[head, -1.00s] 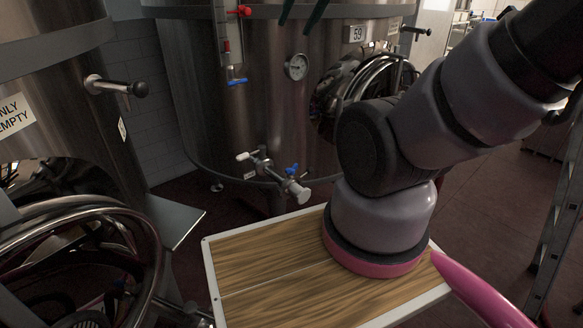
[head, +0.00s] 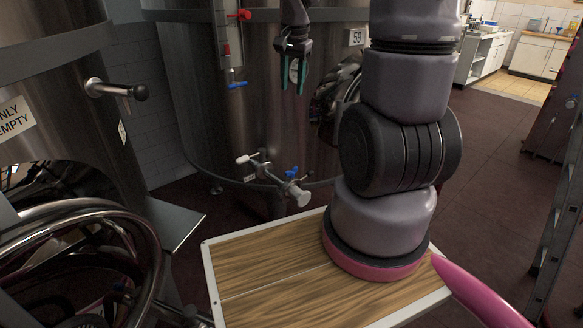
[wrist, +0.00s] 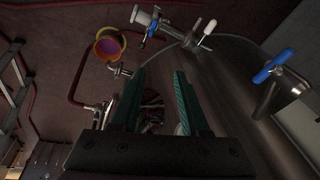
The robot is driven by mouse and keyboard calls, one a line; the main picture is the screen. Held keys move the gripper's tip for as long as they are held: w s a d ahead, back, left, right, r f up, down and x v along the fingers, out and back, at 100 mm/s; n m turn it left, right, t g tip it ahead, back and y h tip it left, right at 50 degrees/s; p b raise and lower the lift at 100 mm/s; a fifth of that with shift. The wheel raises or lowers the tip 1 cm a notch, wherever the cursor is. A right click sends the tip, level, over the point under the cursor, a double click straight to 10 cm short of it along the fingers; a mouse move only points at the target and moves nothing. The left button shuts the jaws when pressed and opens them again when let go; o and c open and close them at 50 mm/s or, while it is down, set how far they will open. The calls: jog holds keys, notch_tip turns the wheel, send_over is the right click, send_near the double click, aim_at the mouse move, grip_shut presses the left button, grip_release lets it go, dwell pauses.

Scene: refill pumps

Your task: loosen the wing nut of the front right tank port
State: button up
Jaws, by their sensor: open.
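The tank port (head: 270,177) is a metal pipe fitting low on the front of the middle steel tank. It carries a white handle (head: 243,158), a small blue winged piece (head: 291,171) and a pale round end cap (head: 299,195). I cannot tell for sure which piece is the wing nut. In the wrist view the white handle (wrist: 209,33), blue piece (wrist: 152,27) and end cap (wrist: 142,15) lie near the top, beyond the fingertips. My gripper (head: 293,89) is open and empty, with green fingers pointing down, above the port and touching nothing. Its fingers also fill the lower wrist view (wrist: 159,75).
A sight tube with a blue valve handle (head: 237,85) and a red one (head: 240,15) runs down the tank left of my gripper. A gauge (head: 294,70) is partly behind the fingers. A ladder (head: 560,220) stands at right. A yellow-rimmed round container (wrist: 109,46) is on the floor.

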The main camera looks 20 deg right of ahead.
jog(key=w+d+f+m+g, duration=0.15)
jog(key=w+f, duration=0.25)
jog(key=f, duration=0.8)
jog(key=m+g, duration=0.1)
jog(key=m, duration=0.1)
send_over(292, 169)
notch_tip(292, 169, down, 8)
notch_tip(292, 169, down, 10)
jog(key=shift+w+f, duration=0.1)
jog(key=shift+f, duration=0.15)
grip_shut()
